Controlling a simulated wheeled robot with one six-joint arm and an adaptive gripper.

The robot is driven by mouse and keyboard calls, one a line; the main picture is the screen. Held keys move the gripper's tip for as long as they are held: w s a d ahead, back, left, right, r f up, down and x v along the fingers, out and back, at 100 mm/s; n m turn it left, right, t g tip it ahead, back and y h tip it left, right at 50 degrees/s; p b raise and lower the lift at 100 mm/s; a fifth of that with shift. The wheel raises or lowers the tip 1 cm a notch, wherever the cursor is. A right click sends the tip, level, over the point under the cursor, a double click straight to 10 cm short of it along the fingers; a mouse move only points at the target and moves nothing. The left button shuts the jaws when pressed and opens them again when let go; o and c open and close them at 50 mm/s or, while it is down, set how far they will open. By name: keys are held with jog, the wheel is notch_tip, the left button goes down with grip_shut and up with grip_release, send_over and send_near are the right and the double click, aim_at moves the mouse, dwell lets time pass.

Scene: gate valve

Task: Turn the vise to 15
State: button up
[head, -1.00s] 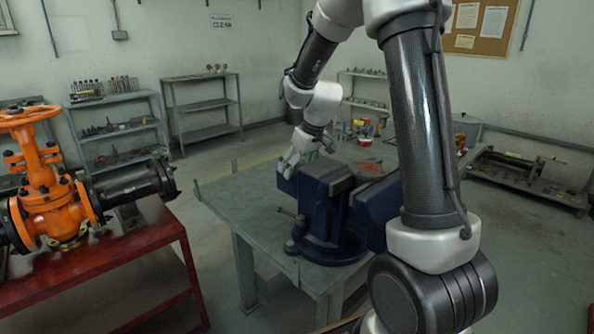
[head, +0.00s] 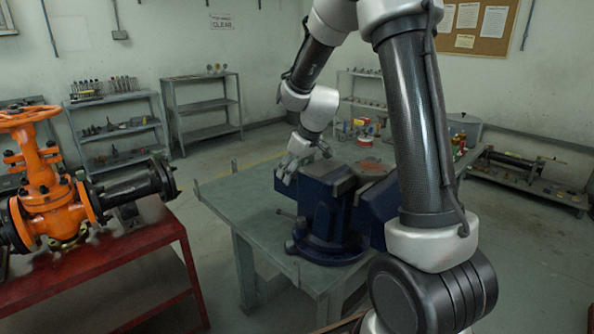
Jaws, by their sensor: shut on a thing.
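A dark blue bench vise (head: 322,213) stands on the grey-green workbench (head: 240,195) in the middle of the head view. My gripper (head: 284,178) is at the left end of the vise body, at the height of its jaws. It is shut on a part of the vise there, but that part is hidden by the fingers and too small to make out. My arm covers the right side of the vise. No scale or number can be read on the vise.
An orange gate valve (head: 48,195) with black pipe stands on a red table (head: 150,246) at the left. Shelves (head: 203,107) line the back wall. Small cans and items (head: 357,130) sit at the bench's far side. The bench's left part is clear.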

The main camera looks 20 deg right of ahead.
jog(key=shift+s+a+n+g+y, duration=0.2)
jog(key=shift+s+a+n, duration=0.2)
jog(key=shift+a+n, duration=0.2)
jog(key=shift+s+a+n+g+y, duration=0.1)
jog(key=shift+s+a+n+y, duration=0.1)
jog(key=shift+s+a+n, duration=0.3)
jog(key=shift+w+a, duration=0.15)
jog(key=o, duration=1.4)
jog(key=shift+o, duration=0.2)
jog(key=v, duration=1.2)
